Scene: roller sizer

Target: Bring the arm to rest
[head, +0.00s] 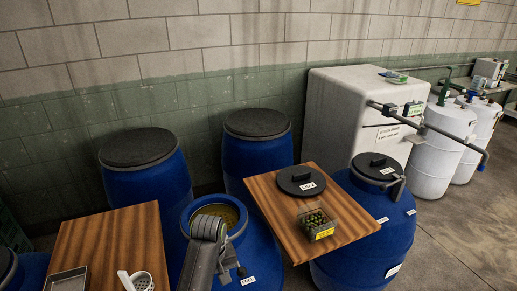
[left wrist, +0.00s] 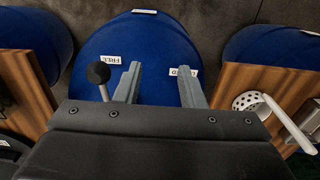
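My left gripper (left wrist: 160,88) is open in the left wrist view, its two grey fingers apart with nothing between them. In the head view my left arm (head: 203,255) comes up from the bottom over the front of the open blue barrel (head: 262,258), hiding part of it; the fingers cannot be made out there. A lever with a black ball knob (left wrist: 98,72) stands beside one finger, apart from it as far as I can see. Labels reading FREE (left wrist: 111,60) and, partly hidden, another (left wrist: 184,72) sit on the barrel behind the fingers. My right gripper is not in view.
A left wooden board (head: 105,240) bears a white strainer ladle (head: 143,281) and a metal tray (head: 66,280). A right board (head: 350,217) bears a black lid (head: 302,180) and a box of olives (head: 317,222). Other blue barrels stand close by.

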